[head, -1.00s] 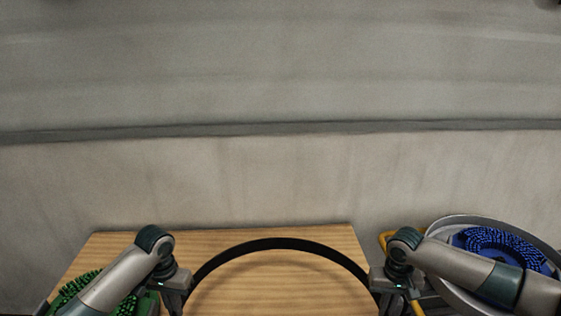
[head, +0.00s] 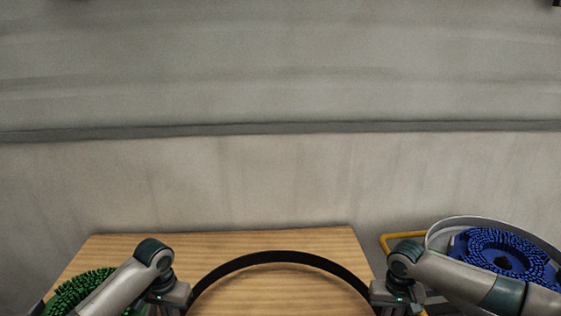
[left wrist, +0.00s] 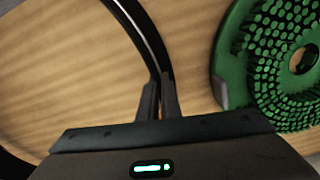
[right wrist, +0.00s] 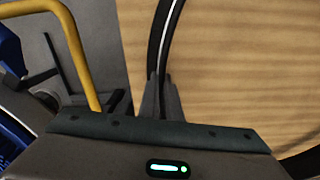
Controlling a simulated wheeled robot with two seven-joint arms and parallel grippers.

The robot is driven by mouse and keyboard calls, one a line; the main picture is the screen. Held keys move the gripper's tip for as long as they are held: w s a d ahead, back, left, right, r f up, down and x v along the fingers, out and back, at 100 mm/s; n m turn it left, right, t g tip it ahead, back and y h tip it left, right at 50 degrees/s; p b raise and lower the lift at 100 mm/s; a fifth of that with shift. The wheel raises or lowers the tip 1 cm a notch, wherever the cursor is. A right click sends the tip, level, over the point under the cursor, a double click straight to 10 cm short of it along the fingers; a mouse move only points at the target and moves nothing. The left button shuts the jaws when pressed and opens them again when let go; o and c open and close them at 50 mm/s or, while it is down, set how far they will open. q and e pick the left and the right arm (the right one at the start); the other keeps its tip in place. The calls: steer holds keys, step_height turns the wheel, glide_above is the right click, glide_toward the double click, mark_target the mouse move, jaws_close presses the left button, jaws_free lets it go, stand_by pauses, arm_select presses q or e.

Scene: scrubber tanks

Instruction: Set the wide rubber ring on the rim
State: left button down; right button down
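The wide rubber ring is a thin black hoop (head: 275,257); its far arc shows over the wooden board in the head view, and its near part is cut off by the frame. My left gripper (head: 187,302) is shut on its left side; the fingers pinch the band in the left wrist view (left wrist: 158,98). My right gripper (head: 374,302) is shut on its right side, and the band runs between the fingers in the right wrist view (right wrist: 163,92). I cannot tell how high the ring is above the board. I cannot make out the rim for certain.
The wooden board (head: 230,242) lies under the ring. A green round brush (left wrist: 230,62) lies beside my left gripper. At right, a blue round brush (head: 490,243) sits in a grey round housing (head: 457,222), near a yellow bar (head: 400,237). A grey wall (head: 270,180) stands behind.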

arm_select(q)
steer(key=shift+w+f, duration=0.15)
steer(key=shift+f, duration=0.15)
arm_select(e)
steer(key=shift+w+d+f, duration=0.1)
steer(key=shift+w+f, duration=0.05)
steer(key=shift+f, duration=0.1)
arm_select(q)
steer(key=shift+r, duration=0.15)
arm_select(e)
steer(key=shift+r, duration=0.15)
